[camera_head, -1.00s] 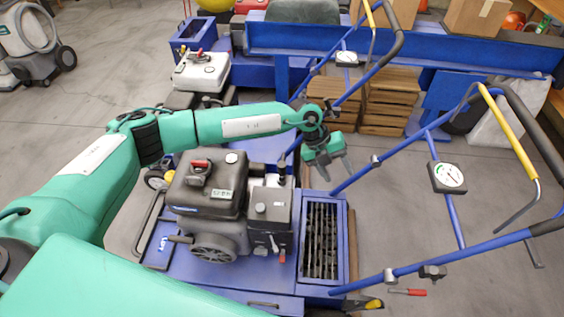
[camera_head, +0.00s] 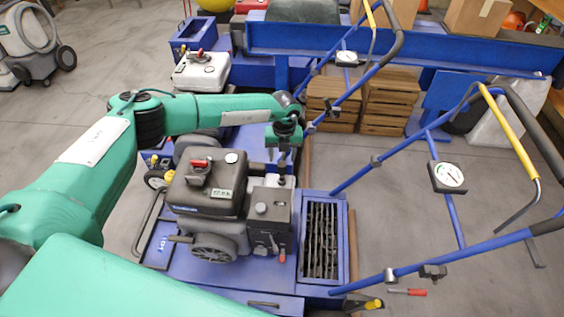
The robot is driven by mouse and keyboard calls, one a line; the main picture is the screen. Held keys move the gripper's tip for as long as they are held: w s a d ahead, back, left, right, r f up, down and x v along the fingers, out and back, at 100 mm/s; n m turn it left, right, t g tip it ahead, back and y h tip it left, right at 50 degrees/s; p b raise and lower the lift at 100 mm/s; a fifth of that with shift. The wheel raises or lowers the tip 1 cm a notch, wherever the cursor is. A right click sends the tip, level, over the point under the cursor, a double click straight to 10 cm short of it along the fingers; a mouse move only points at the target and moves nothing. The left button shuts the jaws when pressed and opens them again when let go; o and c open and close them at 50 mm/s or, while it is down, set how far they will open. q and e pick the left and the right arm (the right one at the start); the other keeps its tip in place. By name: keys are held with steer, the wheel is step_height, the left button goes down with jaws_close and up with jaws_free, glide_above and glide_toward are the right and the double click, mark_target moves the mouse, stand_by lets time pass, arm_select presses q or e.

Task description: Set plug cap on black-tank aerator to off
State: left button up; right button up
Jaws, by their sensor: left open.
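The black-tank aerator (camera_head: 208,186) stands in the near middle, with a black tank, a red-and-black fitting on top and a grey engine side. Its plug cap (camera_head: 282,171) looks like a small dark upright piece at the engine's back right corner. Whether the cap is seated or pulled off is too small to tell. My left gripper (camera_head: 283,156) points down just above and around the top of that piece, its fingers open on either side. Contact cannot be told from this angle. My right gripper is not in view.
A white-tank aerator (camera_head: 202,72) stands behind. A slatted grate (camera_head: 321,240) lies right of the engine. Blue handlebars (camera_head: 430,130) with a gauge (camera_head: 448,176) reach across the right side. Wooden crates (camera_head: 388,100) sit behind.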

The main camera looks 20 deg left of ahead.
mark_target(282, 163)
arm_select(q)
steer(key=shift+f, duration=2)
jaws_close()
